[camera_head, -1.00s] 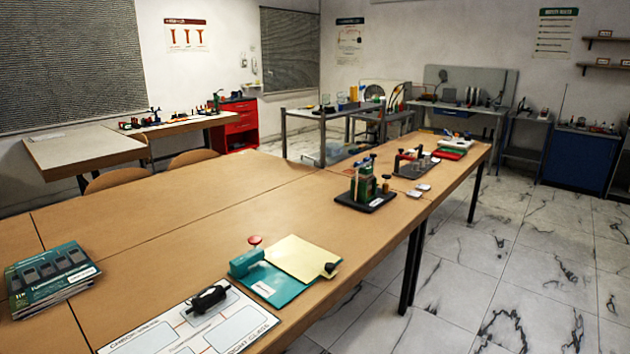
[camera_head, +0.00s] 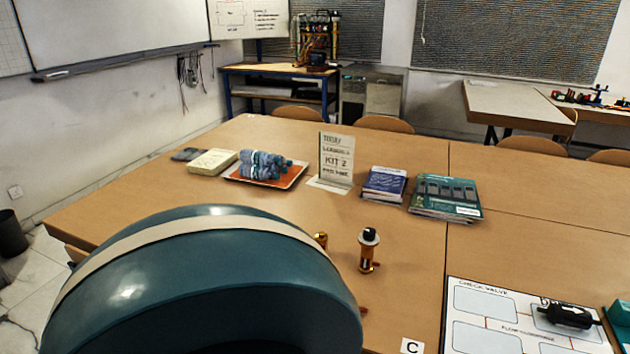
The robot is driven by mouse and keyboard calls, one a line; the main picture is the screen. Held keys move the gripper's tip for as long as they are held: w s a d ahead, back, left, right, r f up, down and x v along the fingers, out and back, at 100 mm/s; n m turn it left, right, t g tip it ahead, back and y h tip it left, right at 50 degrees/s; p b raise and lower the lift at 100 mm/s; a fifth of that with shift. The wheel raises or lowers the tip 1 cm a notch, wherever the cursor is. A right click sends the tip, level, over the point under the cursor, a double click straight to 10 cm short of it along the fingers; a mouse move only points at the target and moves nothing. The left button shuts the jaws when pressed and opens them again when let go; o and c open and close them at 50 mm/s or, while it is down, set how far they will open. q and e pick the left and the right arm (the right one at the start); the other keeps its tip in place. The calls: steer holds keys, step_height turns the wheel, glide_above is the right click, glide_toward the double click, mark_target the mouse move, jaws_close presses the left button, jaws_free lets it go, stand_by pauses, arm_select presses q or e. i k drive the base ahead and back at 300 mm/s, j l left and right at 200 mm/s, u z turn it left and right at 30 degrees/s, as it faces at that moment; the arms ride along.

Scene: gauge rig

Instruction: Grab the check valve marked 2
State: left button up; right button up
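A small brass-coloured fitting with a black and white top (camera_head: 368,250) stands upright on the table. A second brass-coloured piece (camera_head: 320,240) shows to its left, mostly hidden. I cannot make out a number on either, so I cannot tell whether one is the check valve marked 2. A black cylindrical device (camera_head: 568,316) lies on a white sheet headed "CHECK VALVE" (camera_head: 480,310) at the right. Neither of my grippers is in view. The near left part of the table is hidden behind a large rounded teal shape close to the camera.
A card marked C (camera_head: 411,346) lies near the front. The middle of the table (camera_head: 410,240) is clear.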

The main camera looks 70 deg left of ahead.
mark_target(322, 238)
steer(key=u, duration=2.1)
